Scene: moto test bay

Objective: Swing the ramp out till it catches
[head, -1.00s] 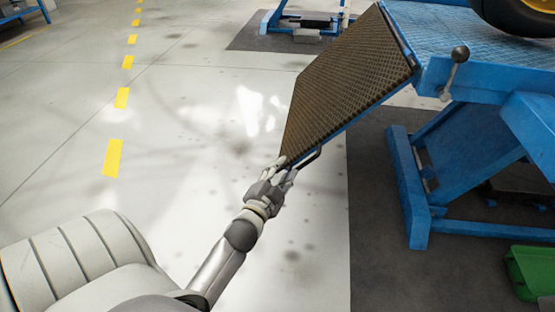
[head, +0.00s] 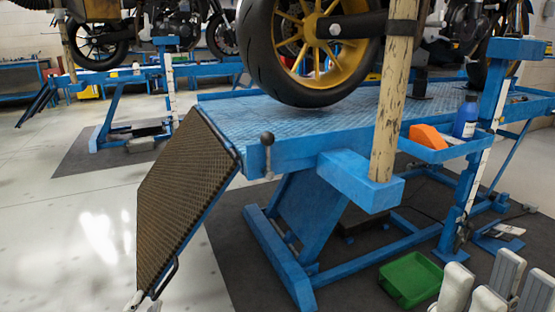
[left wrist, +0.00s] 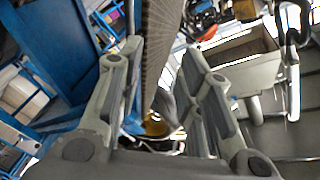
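The ramp (head: 185,195), a brown textured plate with a blue edge, slopes down and left from the end of the blue lift table (head: 255,112). A black bar handle (head: 168,278) sits at its lower end. My left gripper (head: 137,299) is at the ramp's lower corner, mostly cut off by the frame. In the left wrist view its fingers (left wrist: 158,75) stand apart, with the ramp's edge (left wrist: 156,45) seen between them; contact is unclear. A ball-topped lever (head: 267,142) stands at the table corner beside the ramp hinge. My right gripper (head: 492,285) is at bottom right, fingers apart and empty.
A motorcycle wheel (head: 305,50) stands on the table. A worn wooden post (head: 393,100) rises from its blue bracket. A green tray (head: 411,279) lies on the dark mat. Floor left of the ramp is clear.

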